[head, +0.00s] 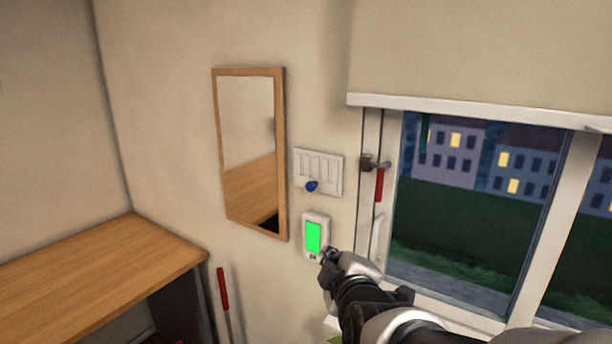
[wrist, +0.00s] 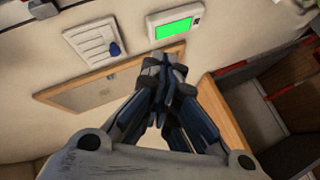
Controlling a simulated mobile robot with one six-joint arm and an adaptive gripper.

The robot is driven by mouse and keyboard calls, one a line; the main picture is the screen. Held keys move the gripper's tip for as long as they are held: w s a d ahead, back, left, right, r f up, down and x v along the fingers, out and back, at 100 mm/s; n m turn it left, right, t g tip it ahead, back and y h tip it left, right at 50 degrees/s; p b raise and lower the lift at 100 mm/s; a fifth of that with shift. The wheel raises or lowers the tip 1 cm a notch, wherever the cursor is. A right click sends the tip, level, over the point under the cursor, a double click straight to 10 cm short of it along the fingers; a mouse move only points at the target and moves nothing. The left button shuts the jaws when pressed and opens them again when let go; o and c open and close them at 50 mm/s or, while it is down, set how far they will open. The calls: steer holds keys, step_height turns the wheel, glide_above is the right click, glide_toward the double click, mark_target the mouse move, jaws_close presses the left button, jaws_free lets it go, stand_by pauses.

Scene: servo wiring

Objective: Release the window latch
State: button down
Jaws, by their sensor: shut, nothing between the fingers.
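The window latch (head: 379,184) is on the left side of the window frame in the head view. Its red handle hangs down from a dark bracket. My gripper (head: 327,256) is shut and empty, below and to the left of the latch, in front of the lower part of a white wall device with a green screen (head: 314,238). In the wrist view my gripper (wrist: 164,75) has its fingertips together, with the green-screened device (wrist: 174,27) beyond them. The latch cannot be made out clearly in the wrist view.
A white switch panel (head: 318,171) with a blue knob (head: 311,186) is left of the latch. A wood-framed mirror (head: 282,155) hangs further left. A wooden desk (head: 90,270) fills the lower left, with a red-handled rod (head: 223,289) beside it. A blind (head: 480,50) covers the window's top.

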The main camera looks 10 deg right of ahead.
steer(key=w+d+r+n+t+h+p, duration=0.2)
steer(key=w+d+r+n+t+h, duration=0.1)
steer(key=r, duration=0.3)
steer(key=shift+w+d+r+n+p, duration=0.3)
steer(key=shift+w+d+r, duration=0.1)
steer(key=shift+w+d, duration=0.1)
steer(key=w+d+b, duration=0.1)
steer(key=w+d, duration=0.4)
steer(key=w, duration=0.2)
steer(key=shift+w+d, duration=0.25)
steer(key=shift+d, duration=0.15)
steer(key=shift+s, duration=0.1)
